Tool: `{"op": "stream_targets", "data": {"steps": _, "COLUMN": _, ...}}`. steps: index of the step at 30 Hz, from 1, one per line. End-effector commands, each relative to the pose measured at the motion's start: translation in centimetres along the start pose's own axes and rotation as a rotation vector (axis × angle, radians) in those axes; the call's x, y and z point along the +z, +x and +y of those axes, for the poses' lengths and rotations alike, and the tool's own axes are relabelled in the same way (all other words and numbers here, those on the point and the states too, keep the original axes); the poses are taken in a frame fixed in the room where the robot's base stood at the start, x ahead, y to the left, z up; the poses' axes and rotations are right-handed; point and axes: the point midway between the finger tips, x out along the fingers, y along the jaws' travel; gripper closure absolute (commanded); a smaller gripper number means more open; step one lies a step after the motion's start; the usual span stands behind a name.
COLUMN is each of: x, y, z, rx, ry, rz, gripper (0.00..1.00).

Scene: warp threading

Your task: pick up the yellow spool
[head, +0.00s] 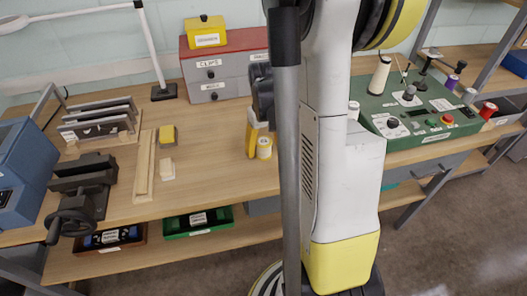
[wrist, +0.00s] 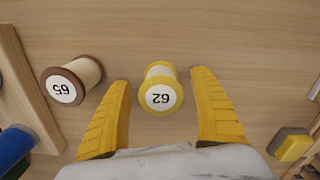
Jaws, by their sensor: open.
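The yellow spool (wrist: 161,88) stands on the bench with a numbered white label on its yellow-rimmed top. In the wrist view it sits between the yellow fingers of my gripper (wrist: 161,80), with a gap on each side. My gripper is open and not gripping it. In the head view the spool (head: 264,148) shows just right of a yellow finger of my gripper (head: 256,150); the arm partly hides the rest of the gripper.
A brown-rimmed spool (wrist: 71,81) stands close left of the left finger in the wrist view. A yellow and grey block (wrist: 290,144) lies at lower right there. In the head view, a green control box (head: 410,112) is right and a drawer unit (head: 220,68) behind.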

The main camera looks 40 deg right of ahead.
Motion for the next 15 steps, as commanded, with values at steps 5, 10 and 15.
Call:
{"op": "stream_targets", "data": {"steps": 5, "x": 0.0, "y": 2.4, "z": 0.0, "rx": 0.000, "ry": 0.000, "rz": 0.001, "gripper": 0.28}}
{"op": "stream_targets", "data": {"steps": 10, "x": 0.0, "y": 2.2, "z": 0.0, "rx": 0.000, "ry": 0.000, "rz": 0.001, "gripper": 0.28}}
{"op": "stream_targets", "data": {"steps": 15, "x": 0.0, "y": 2.2, "z": 0.0, "rx": 0.000, "ry": 0.000, "rz": 0.001, "gripper": 0.76}}
